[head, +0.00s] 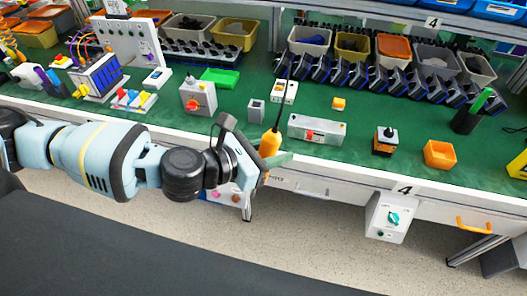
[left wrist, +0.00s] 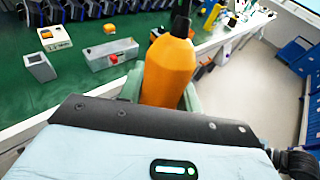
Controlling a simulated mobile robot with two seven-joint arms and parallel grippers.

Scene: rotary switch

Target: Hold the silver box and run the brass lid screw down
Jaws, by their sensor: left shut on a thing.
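My left gripper (head: 272,160) is shut on the orange handle of a screwdriver (head: 270,143). It holds it at the front edge of the bench, with the thin dark shaft pointing up in the head view. The left wrist view shows the same orange handle (left wrist: 168,72) between the pale green fingers. A long silver box (head: 301,126) with a red button lies on the green bench top, just right of the screwdriver; it also shows in the left wrist view (left wrist: 98,64). No gripper touches it. I cannot make out a brass screw. My right gripper is not in view.
A small grey box (head: 256,110) and a white switch box (head: 285,91) stand behind the screwdriver. A grey box with a red knob (head: 198,98) is to the left. Parts bins line the back.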

